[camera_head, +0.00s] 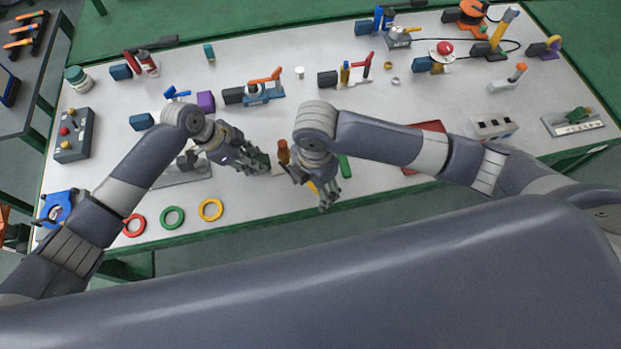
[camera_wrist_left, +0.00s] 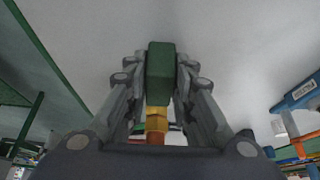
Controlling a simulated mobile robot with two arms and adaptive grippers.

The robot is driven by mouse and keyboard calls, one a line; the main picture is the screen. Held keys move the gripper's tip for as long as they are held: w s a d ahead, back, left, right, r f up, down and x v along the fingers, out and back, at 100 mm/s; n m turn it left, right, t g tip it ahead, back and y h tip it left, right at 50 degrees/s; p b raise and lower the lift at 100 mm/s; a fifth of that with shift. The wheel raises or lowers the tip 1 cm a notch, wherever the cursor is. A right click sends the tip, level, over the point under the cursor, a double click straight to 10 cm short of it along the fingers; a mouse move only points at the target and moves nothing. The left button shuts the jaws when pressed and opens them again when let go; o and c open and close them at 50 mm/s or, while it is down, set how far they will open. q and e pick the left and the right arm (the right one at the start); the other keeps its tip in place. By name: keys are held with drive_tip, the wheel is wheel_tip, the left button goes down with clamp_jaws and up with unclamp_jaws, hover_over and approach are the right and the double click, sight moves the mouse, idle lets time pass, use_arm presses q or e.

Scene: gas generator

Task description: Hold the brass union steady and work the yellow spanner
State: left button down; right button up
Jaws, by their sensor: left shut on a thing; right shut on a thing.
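My left gripper (camera_head: 262,163) is shut on a green block, which shows clearly between its fingers (camera_wrist_left: 160,75) in the left wrist view. A brass-yellow hex fitting, the brass union (camera_wrist_left: 156,119), lines up with the block's lower end, with a copper-brown piece below it. In the head view a copper-brown upright part (camera_head: 283,151) stands between my two grippers. My right gripper (camera_head: 328,203) is shut at the table's front, right of the left one. A strip of the yellow spanner (camera_head: 312,186) shows at its fingers; the rest is hidden by the hand.
Red (camera_head: 134,225), green (camera_head: 172,217) and yellow (camera_head: 210,209) rings lie along the front edge. A button box (camera_head: 74,135) stands at the left. A green bar (camera_head: 345,167) lies just right of my right gripper. Several tools and fixtures fill the back of the table.

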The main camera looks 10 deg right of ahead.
drive_tip(key=shift+s+d, duration=0.35)
drive_tip(key=shift+s, duration=0.25)
drive_tip(key=shift+s+d, duration=0.3)
drive_tip(key=shift+s, duration=0.3)
drive_tip(key=shift+r, duration=2.55)
drive_tip(key=shift+w+d+f+n, duration=0.15)
drive_tip(key=shift+w+d+n, duration=0.15)
drive_tip(key=shift+w+n, duration=0.15)
drive_tip(key=w+d+f+n, duration=0.1)
drive_tip(key=w+d+n, duration=0.9)
drive_tip(key=w+d, duration=0.1)
drive_tip(key=shift+w+d+f, duration=0.3)
drive_tip(key=shift+f, duration=0.1)
drive_tip(key=shift+n, duration=0.25)
